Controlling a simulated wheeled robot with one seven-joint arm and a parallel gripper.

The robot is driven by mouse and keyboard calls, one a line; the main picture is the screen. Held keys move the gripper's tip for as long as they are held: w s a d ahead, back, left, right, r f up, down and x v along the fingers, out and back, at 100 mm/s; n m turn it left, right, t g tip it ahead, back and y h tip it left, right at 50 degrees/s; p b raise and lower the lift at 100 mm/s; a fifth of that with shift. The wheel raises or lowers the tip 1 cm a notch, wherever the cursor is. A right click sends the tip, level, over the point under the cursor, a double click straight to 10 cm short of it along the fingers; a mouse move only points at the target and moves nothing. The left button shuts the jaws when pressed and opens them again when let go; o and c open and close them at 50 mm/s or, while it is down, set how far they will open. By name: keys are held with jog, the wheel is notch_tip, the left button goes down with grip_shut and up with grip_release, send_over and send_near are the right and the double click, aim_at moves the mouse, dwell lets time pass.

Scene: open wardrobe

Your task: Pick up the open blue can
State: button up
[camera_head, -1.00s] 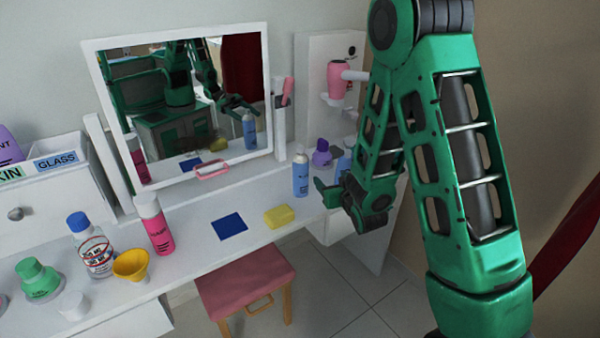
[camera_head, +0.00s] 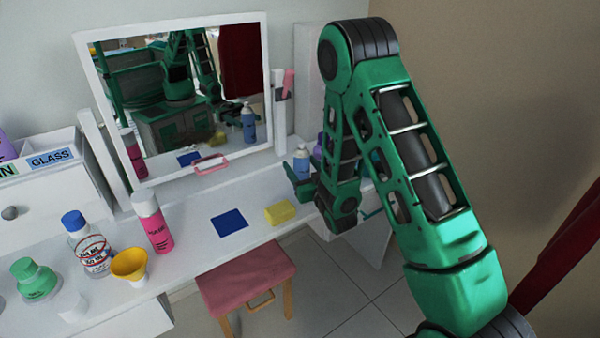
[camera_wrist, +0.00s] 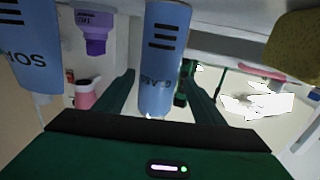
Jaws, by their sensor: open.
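A blue can (camera_head: 302,164) with a pale top stands upright near the dressing table's right end; its lower part is hidden by my gripper (camera_head: 308,190). In the wrist view, where the scene appears upside down, a blue can (camera_wrist: 164,50) with dark lettering lies centrally between the two spread fingers of my gripper (camera_wrist: 160,78). No finger visibly presses on it. A second blue can (camera_wrist: 27,40) is outside the fingers at the left of the wrist view. I cannot clearly tell which can is open.
A purple bottle (camera_wrist: 96,30) and a pink hair dryer (camera_wrist: 88,92) are close by in the wrist view. A yellow sponge (camera_head: 280,213) and a blue square (camera_head: 229,222) lie left of the gripper. The mirror (camera_head: 190,100) stands behind. A pink stool (camera_head: 247,280) is below.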

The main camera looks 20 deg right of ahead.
jog(key=shift+w+r, duration=0.2)
jog(key=shift+w, duration=1.1)
jog(key=shift+w+r, duration=0.15)
jog(key=shift+w, duration=1.1)
jog(key=c, duration=1.3)
